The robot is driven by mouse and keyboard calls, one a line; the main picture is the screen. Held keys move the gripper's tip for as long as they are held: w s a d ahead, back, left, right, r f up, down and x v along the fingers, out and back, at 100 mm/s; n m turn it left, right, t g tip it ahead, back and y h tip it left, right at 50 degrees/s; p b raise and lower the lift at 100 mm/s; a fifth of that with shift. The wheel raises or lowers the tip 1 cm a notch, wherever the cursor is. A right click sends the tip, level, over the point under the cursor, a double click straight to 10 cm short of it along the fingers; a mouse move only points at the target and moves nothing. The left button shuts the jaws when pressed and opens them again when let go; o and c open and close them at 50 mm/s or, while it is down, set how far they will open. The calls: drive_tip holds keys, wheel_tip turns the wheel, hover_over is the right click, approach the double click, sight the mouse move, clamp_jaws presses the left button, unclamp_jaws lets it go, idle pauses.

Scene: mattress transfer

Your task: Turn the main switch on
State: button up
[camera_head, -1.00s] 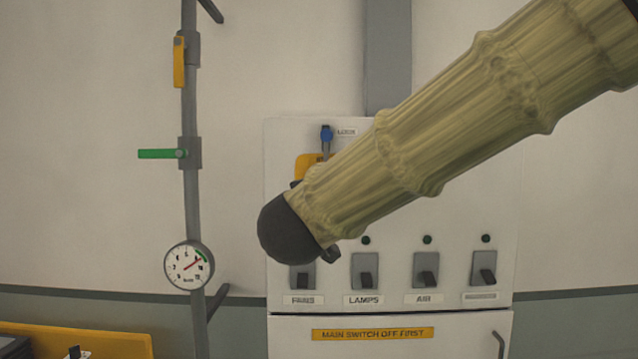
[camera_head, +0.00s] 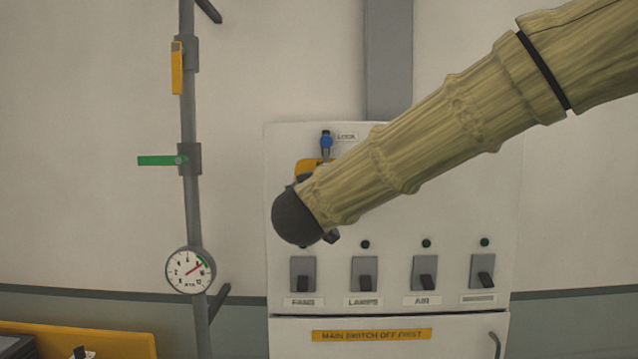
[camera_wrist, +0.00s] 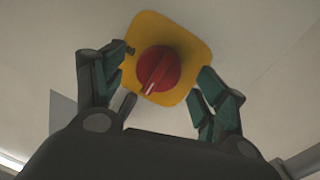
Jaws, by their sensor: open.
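The main switch is a red round knob (camera_wrist: 158,70) on a yellow plate (camera_wrist: 183,34) in the wrist view, with a pale mark on the knob pointing to its lower left. My gripper (camera_wrist: 168,80) is open, with one finger on each side of the knob, and neither visibly closes on it. In the head view my arm covers the knob, and only the top of the yellow plate (camera_head: 308,166) shows on the white cabinet (camera_head: 460,165). A blue lock piece (camera_head: 326,141) sits above the plate, beside a "LOCK" label.
Below are switches for fans (camera_head: 303,274), lamps (camera_head: 364,274) and air (camera_head: 425,272), plus another (camera_head: 482,271), all with levers down. A label (camera_head: 372,335) reads "MAIN SWITCH OFF FIRST". A pipe with a gauge (camera_head: 190,270), green lever (camera_head: 158,160) and yellow lever (camera_head: 177,68) stands left.

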drive_tip(key=shift+w+d, duration=0.1)
drive_tip(key=shift+w, duration=0.85)
drive_tip(key=c, duration=1)
drive_tip(key=shift+c, duration=0.2)
drive_tip(key=shift+m, duration=0.3)
drive_tip(key=shift+a+r+m+g+y+b, duration=0.1)
drive_tip(key=shift+m+g+y+b, duration=0.1)
drive_tip(key=shift+m+b, duration=1.65)
drive_tip(key=shift+a+r+m+g+y+b, duration=0.15)
drive_tip(key=shift+m+b, duration=0.9)
drive_tip(key=shift+m, duration=1.55)
drive_tip(key=shift+d+r+m+g+y+b, duration=0.1)
drive_tip(key=shift+m+g+y+b, duration=0.15)
drive_tip(key=shift+m+b, duration=1.6)
drive_tip(key=shift+m+p, duration=0.4)
drive_tip(key=shift+m, duration=0.1)
